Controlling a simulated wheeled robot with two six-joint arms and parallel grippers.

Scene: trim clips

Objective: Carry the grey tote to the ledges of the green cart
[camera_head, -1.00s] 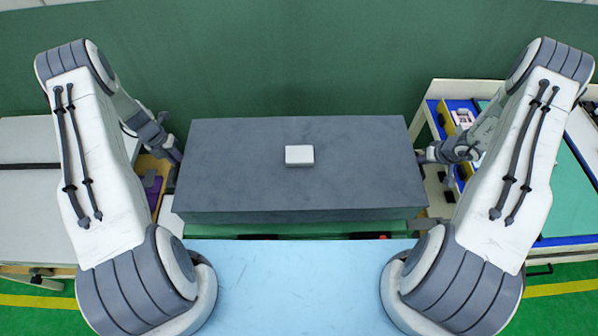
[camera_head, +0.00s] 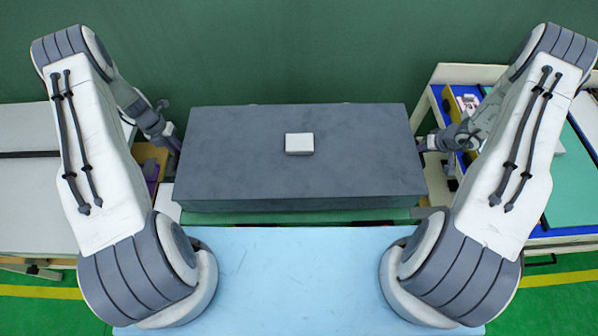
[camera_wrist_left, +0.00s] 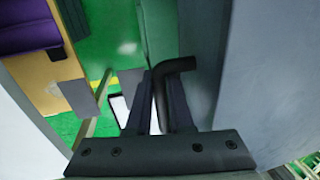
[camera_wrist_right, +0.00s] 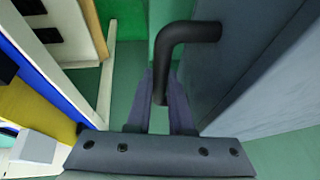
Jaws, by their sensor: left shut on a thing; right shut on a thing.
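The grey tote (camera_head: 250,150) is a long, flat-topped box in the middle of the head view, with a small white block (camera_head: 299,144) on top. My left gripper (camera_head: 175,142) is at its left end, shut on a black bent handle (camera_wrist_left: 177,65). My right gripper (camera_head: 424,144) is at its right end, shut on the matching handle (camera_wrist_right: 188,32). The tote looks level. A strip of green (camera_head: 300,217) shows below its near side; I cannot tell whether this is the green cart. No cart ledges can be made out. What lies under the tote is hidden.
A pale table (camera_head: 28,200) stands at the left, with a yellow-brown bin holding something purple (camera_head: 151,170) near the left gripper. A cream-framed cart (camera_head: 470,72) with blue trays stands close on the right. A green wall (camera_head: 300,50) is behind.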

